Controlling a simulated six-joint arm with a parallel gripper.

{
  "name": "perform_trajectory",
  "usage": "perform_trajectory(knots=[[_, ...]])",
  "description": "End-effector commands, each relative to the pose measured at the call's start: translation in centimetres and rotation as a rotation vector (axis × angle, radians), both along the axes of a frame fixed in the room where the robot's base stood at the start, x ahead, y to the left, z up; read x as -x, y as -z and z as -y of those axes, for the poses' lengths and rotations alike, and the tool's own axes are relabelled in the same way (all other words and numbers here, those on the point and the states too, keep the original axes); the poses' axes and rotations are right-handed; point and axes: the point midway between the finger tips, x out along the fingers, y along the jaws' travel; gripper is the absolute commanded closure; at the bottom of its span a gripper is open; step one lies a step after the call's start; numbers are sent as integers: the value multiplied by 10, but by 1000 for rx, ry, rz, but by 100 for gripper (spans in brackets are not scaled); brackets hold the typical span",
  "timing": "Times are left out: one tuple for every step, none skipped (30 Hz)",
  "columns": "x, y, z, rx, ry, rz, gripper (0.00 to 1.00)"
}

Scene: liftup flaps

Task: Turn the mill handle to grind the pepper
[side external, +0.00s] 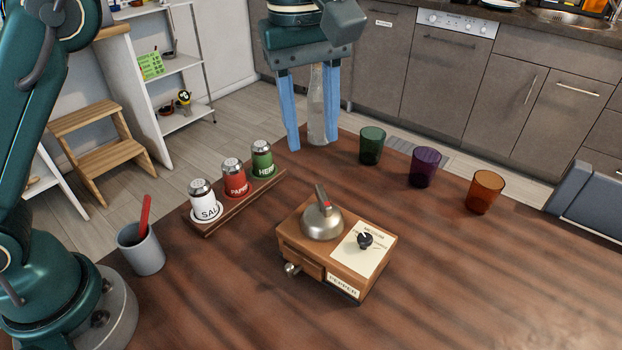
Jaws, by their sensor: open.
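The pepper mill (312,255) is a wooden box on the table, with a label reading PEPPER on its front edge. A pale panel with a black knob (365,241) lies on the mill's right side. A small metal knob (292,269) sticks out at the front left. My gripper (312,144) is open, its two blue fingers pointing down above and behind the mill, apart from it. Nothing is seen held between the fingers.
A wooden rack (212,229) with salt (205,203), paprika and herb shakers stands left of the mill. A grey cup (141,252) with a red utensil is at front left. Green, purple and orange glasses (485,192) stand back right. A clear bottle (317,115) stands behind my gripper. The right foreground is clear.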

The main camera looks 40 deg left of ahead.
Motion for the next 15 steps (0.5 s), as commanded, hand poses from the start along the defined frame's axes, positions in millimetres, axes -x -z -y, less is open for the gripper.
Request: perform_trajectory(knots=[[-3, 12, 7, -7, 19, -19, 55], [-4, 17, 10, -10, 26, -28, 55], [-4, 23, 14, -16, 35, -40, 55], [-3, 28, 16, -20, 40, -50, 55], [-3, 32, 17, -23, 45, -60, 55], [-2, 36, 18, -28, 50, -72, 55], [-1, 39, 19, -30, 53, -77, 55], [-1, 40, 20, -31, 55, -80, 55], [0, 42, 21, -32, 59, -82, 55], [0, 43, 21, -33, 60, -82, 55], [0, 44, 21, -32, 59, -81, 55], [0, 47, 21, -32, 59, -81, 55], [0, 49, 20, -32, 59, -81, 55], [0, 51, 20, -32, 59, -81, 55], [0, 54, 20, -32, 59, -81, 55]])
